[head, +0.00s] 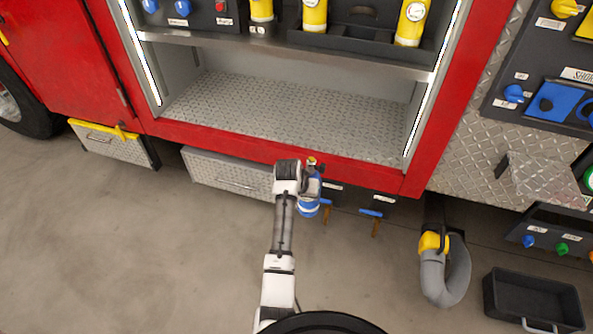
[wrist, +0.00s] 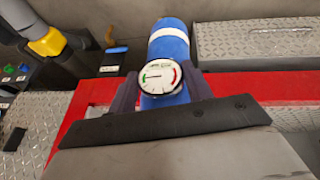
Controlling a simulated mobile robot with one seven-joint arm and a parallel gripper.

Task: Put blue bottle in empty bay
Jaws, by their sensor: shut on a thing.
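The blue bottle (head: 309,195) is a small cylinder with a white band and a brass-coloured top. It stands roughly upright in front of the red sill in the head view. My gripper (head: 308,172) is shut on its upper part. In the wrist view the bottle (wrist: 168,45) shows its round gauge between the two dark fingers of my gripper (wrist: 160,88). The empty bay (head: 290,108) is an open compartment with a bare diamond-plate floor, above and behind the bottle. The bottle is outside the bay.
Yellow bottles (head: 411,22) stand on the shelf (head: 280,45) above the bay. The red sill (head: 280,152) edges the bay's front. Blue-handled valves (head: 371,212), a grey hose (head: 445,278) and a black tray (head: 533,300) are to the right. The floor at left is clear.

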